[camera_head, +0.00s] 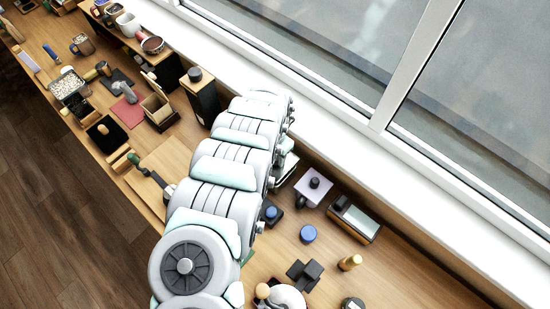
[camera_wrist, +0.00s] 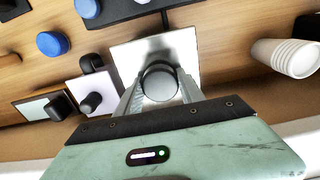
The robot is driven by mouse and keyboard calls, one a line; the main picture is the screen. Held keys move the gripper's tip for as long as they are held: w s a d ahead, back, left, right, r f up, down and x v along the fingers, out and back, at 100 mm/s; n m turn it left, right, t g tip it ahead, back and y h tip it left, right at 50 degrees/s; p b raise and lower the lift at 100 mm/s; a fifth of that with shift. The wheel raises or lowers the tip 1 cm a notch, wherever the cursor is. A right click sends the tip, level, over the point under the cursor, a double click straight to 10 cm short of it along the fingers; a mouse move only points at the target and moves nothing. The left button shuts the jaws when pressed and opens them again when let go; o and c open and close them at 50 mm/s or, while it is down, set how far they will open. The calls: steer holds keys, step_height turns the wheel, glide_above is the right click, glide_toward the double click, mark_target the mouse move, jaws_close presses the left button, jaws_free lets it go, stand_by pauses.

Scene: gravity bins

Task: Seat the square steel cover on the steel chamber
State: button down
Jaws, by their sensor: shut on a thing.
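In the wrist view a square, shiny steel cover (camera_wrist: 185,50) lies flat-on to the camera below my gripper (camera_wrist: 160,88). The two fingers are shut on its round steel knob (camera_wrist: 160,82), one on each side. The plate hides what is directly under it, so I cannot tell whether it touches anything. I cannot make out the steel chamber in either view; it may be hidden by the cover or my arm.
A lilac square plate with a black knob (camera_head: 315,186) stands near, also in the wrist view (camera_wrist: 72,88). A blue round lid (camera_head: 308,234) and a glass-topped box (camera_head: 356,219) are close. A windowsill (camera_head: 400,180) runs behind.

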steer(key=shift+f, duration=0.1)
steer(key=shift+f+b, duration=1.15)
steer(key=shift+f, duration=0.5)
steer(key=shift+f+b, duration=0.5)
steer(key=shift+f, duration=0.2)
stand_by(0.5)
steer(key=c, duration=0.6)
jaws_free()
steer(key=shift+c, duration=0.2)
steer(key=shift+r, duration=0.1)
step_height(320, 180, up, 9)
steer(key=shift+a+f, duration=0.1)
steer(key=shift+r, duration=0.9)
